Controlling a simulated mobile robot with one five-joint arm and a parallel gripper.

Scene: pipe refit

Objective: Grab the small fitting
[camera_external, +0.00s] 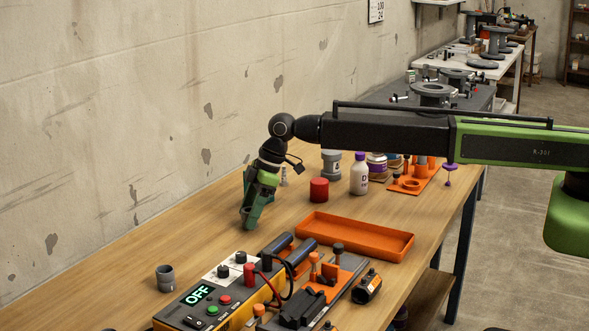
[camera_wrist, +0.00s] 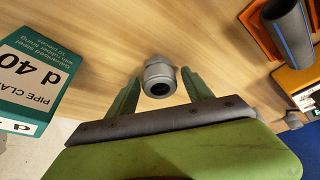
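In the wrist view, a small grey fitting (camera_wrist: 158,77) lies on the wooden table with its round open end facing my wrist. My gripper (camera_wrist: 160,75) has its two dark green fingers apart, one on each side of the fitting. A narrow gap shows between the fitting and each finger. In the external view, my gripper (camera_external: 248,226) points down, low over the table near the wall. I cannot make out this fitting there; the fingers seem to hide it.
A green pipe clamp box (camera_wrist: 35,75) is at left in the wrist view, and a dark blue-striped pipe (camera_wrist: 289,28) at right. In the external view, a grey cup-shaped part (camera_external: 165,278), an OFF-display unit (camera_external: 215,300), a red cylinder (camera_external: 319,190) and an orange tray (camera_external: 355,238) stand around.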

